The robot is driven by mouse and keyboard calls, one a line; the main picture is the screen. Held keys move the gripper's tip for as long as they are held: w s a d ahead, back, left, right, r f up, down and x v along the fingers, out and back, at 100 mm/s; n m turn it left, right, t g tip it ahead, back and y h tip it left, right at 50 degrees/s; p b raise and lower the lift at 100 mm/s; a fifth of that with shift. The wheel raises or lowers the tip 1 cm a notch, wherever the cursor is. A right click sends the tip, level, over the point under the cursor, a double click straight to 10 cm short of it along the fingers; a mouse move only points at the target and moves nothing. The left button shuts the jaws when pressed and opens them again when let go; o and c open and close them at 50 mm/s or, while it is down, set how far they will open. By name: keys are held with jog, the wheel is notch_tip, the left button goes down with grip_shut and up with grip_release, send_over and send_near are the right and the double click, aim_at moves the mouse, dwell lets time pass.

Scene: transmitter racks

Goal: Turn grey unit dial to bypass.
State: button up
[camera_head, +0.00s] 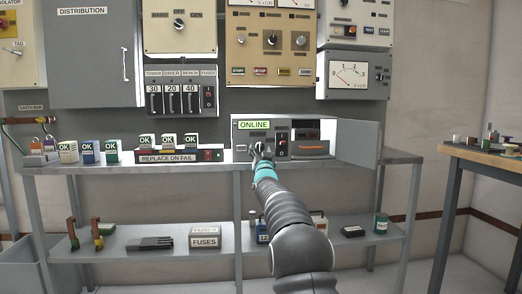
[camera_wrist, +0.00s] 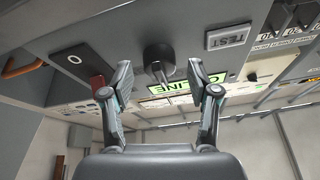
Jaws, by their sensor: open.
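The grey unit (camera_head: 242,141) sits on the upper shelf with a green ONLINE label (camera_head: 254,125) and an open door (camera_head: 358,142) on its right. My gripper (camera_head: 263,152) is in front of its face, left of centre, and hides much of the dial in the head view. In the wrist view the black dial (camera_wrist: 158,57) shows between the two open fingers of my gripper (camera_wrist: 160,66), with a gap on each side. I see nothing held. The dial's setting and any bypass mark cannot be read.
A red-sided rocker switch (camera_wrist: 82,62) and a TEST plate (camera_wrist: 229,36) flank the dial in the wrist view. A REPLACE ON FAIL holder (camera_head: 168,157) with OK-marked blocks stands left of the unit. A wooden table (camera_head: 490,155) is at right.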

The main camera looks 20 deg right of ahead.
jog(key=shift+w, duration=0.15)
grip_shut()
